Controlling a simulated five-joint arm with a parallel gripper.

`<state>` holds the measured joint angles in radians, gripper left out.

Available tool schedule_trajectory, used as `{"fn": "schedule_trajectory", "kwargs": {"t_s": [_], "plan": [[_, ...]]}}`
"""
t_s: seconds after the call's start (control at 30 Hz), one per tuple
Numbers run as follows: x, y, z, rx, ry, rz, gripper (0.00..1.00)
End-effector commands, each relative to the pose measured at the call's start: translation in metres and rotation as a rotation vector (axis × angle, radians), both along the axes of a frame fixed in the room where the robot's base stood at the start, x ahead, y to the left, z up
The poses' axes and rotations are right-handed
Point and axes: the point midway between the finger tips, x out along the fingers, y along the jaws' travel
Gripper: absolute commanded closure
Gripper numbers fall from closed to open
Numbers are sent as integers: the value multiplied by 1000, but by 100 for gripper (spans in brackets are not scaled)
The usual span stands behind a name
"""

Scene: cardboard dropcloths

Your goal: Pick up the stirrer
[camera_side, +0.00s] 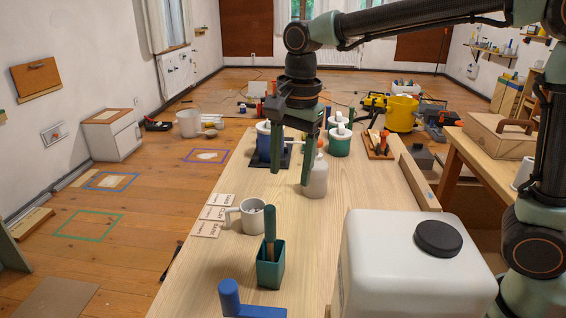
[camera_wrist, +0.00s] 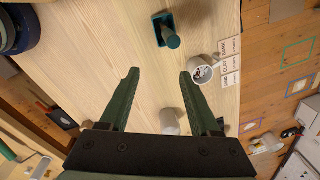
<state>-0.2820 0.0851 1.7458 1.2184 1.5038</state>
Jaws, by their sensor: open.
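A slim dark green stick with a brownish edge, which looks like the stirrer (camera_side: 269,226), stands upright in a small square teal holder (camera_side: 270,272) near the front of the workbench. Its lower end is hidden inside the holder. The wrist view shows the stick's rounded end (camera_wrist: 173,42) above the holder (camera_wrist: 159,20), beyond my fingertips. My gripper (camera_side: 291,178) is open and empty, pointing down over the bench farther back than the stirrer. It also shows open in the wrist view (camera_wrist: 160,74).
A white bottle (camera_side: 316,180) stands close to my right finger. A blue object (camera_side: 240,300) and large white container (camera_side: 405,270) occupy the front. Bare bench lies right of the mug.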

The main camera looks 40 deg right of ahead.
Motion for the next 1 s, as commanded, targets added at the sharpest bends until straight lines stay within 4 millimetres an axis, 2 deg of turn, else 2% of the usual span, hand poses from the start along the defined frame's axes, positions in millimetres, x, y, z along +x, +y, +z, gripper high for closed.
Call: {"fn": "schedule_trajectory", "kwargs": {"t_s": [0.1, 0.3, 0.43, 0.7, 1.0], "plan": [[11, 20, -12, -4, 55, -154, 36], [17, 34, -22, -13, 91, -286, 36], [17, 35, -36, -15, 97, -298, 36], [17, 34, -79, -14, 95, -297, 36], [16, 35, -103, -14, 96, -295, 36]]}}
